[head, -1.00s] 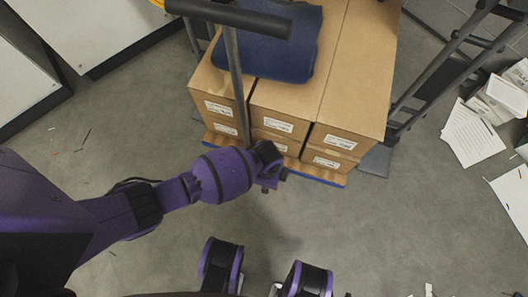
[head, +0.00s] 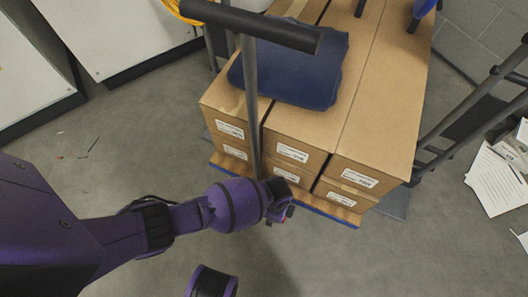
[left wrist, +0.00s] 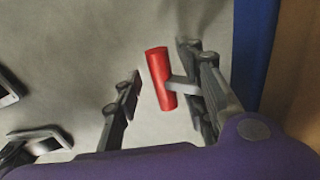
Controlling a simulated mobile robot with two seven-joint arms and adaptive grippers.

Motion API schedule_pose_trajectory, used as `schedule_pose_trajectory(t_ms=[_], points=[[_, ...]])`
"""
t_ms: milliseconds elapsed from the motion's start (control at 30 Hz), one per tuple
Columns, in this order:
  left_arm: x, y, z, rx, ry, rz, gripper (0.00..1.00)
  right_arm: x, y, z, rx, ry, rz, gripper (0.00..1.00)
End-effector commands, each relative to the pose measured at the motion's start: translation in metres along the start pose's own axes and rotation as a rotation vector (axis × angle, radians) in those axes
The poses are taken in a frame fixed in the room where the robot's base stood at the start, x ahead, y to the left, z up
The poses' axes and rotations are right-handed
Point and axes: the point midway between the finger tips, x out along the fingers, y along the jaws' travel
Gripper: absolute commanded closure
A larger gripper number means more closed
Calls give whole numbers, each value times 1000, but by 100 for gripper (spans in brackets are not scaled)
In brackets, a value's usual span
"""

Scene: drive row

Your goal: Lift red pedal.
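The red pedal (left wrist: 160,78) is a short red cylinder on a grey stem in the left wrist view. It lies between the two spread fingers of my left gripper (left wrist: 162,62), with visible gaps to both. The stem runs right, toward the right-hand finger. In the head view my left gripper (head: 284,202) is low by the foot of the grey pole (head: 251,110) with the black crossbar handle (head: 255,25), at the front of the loaded platform. There the wrist hides most of the pedal. My right gripper is not recognisable in either view.
Stacked cardboard boxes (head: 292,152) stand on a low platform with a blue front edge (head: 325,212). A folded dark blue cloth (head: 290,72) lies on top. A dark metal frame (head: 470,110) and papers (head: 495,178) are at right. Grey floor is clear in front.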

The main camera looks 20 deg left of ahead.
Motion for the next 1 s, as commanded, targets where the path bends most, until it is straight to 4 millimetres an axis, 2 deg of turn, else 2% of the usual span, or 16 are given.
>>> schedule_pose_trajectory(t_ms=[67,300,367,633,833,1000], points=[[-3,-6,-2,2,1,-9,62,0,0,0,-3,0,-1,62],[-3,-6,-2,2,1,-9,94,0,1,0,-6,0,-2,62],[-3,-6,-2,2,1,-8,100,0,1,0,-6,-1,-2,62],[-4,-6,-2,1,1,-3,100,0,0,0,0,-2,-1,62],[-10,-4,-1,0,-1,104,100,-1,-2,0,10,-1,1,62],[-10,-3,-1,2,-1,120,100,-1,-2,0,12,0,1,62]])
